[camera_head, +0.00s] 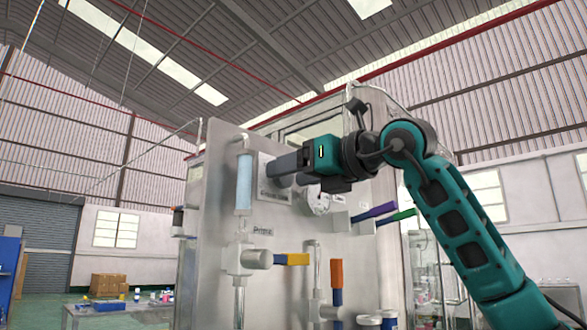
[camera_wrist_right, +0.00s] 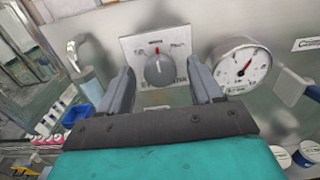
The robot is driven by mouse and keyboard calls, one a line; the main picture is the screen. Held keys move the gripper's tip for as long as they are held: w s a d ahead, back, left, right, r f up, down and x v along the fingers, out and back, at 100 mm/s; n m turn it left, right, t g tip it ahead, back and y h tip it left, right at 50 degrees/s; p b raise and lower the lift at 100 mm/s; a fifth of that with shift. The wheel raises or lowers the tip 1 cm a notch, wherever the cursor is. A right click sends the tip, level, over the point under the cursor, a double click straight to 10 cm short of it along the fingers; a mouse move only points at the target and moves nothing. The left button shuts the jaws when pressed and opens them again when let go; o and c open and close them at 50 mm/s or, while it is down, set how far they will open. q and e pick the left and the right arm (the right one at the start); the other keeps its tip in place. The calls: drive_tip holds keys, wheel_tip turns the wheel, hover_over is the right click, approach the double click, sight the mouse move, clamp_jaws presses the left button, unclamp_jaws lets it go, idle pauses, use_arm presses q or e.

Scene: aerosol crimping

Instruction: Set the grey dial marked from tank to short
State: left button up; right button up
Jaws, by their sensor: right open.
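The grey dial (camera_wrist_right: 159,71) sits on a pale square plate (camera_wrist_right: 133,45) on the panel, seen in the right wrist view. Its red pointer mark faces straight up. Labels stand around the dial, too small to read surely. My right gripper (camera_wrist_right: 162,84) is open, with one finger to each side of the dial, and a gap shows between the dial and each finger. In the head view my right gripper (camera_head: 283,168) is at the panel and covers most of the dial. My left gripper is not in view.
A round white gauge (camera_wrist_right: 241,65) is right of the dial plate, close to the right finger. The panel also carries a clear blue tube (camera_head: 244,182), an orange-handled valve (camera_head: 292,259), and purple (camera_head: 376,211) and green (camera_head: 398,216) handles.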

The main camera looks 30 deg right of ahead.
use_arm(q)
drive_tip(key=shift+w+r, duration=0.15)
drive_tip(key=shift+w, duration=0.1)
use_arm(e)
drive_tip(key=shift+w+a, duration=0.1)
drive_tip(key=shift+w, duration=0.15)
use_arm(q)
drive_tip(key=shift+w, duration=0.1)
use_arm(e)
drive_tip(key=c, duration=1.1)
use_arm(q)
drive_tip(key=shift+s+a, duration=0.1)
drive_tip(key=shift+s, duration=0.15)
use_arm(e)
drive_tip(key=shift+o, duration=0.2)
use_arm(q)
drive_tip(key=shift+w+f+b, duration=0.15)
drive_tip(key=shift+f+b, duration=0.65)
drive_tip(key=shift+b, duration=0.05)
use_arm(e)
drive_tip(key=shift+m, duration=4.5)
